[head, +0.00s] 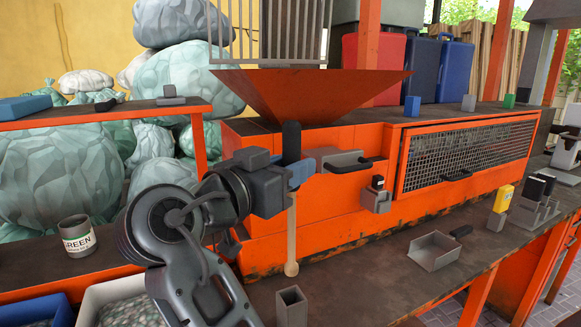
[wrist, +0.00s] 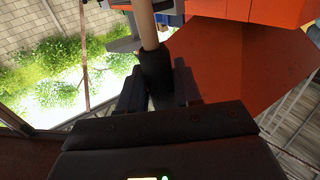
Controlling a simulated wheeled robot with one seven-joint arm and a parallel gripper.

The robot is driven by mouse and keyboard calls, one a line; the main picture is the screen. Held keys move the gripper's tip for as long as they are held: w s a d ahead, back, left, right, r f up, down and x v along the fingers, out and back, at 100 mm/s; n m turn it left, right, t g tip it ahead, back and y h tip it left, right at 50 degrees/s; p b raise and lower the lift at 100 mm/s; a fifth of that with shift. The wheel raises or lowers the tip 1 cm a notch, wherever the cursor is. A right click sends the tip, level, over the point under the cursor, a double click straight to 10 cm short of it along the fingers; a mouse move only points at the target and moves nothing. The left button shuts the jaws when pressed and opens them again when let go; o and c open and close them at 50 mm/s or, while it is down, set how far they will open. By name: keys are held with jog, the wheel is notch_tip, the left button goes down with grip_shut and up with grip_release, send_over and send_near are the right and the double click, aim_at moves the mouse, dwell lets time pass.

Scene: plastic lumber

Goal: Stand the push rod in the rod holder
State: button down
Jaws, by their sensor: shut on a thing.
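The push rod (head: 291,232) is a pale wooden rod with a round knob at its lower end and a black grip at its top. It hangs about upright in front of the orange machine. My gripper (head: 293,173) is shut on its black grip; in the wrist view the grip (wrist: 156,76) sits between the two fingers and the wood (wrist: 147,27) runs beyond it. A square, open-topped grey tube, which looks like the rod holder (head: 292,309), stands at the bench's front. The knob appears just above the tube in the picture; how far apart in depth I cannot tell.
The orange machine (head: 340,220) with its hopper (head: 310,92) stands behind the rod. A grey scoop (head: 434,251) lies on the bench to the right. A can marked GREEN (head: 77,236) stands at the left. The bench between tube and scoop is clear.

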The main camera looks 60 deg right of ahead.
aim_at(289, 254)
jog(key=shift+f+b, duration=7.25)
jog(key=shift+f, duration=0.6)
jog(key=c, duration=0.7)
grip_release()
jog(key=w+a, duration=0.1)
jog(key=a, duration=0.6)
jog(key=shift+a, duration=0.35)
jog(key=shift+s, duration=0.1)
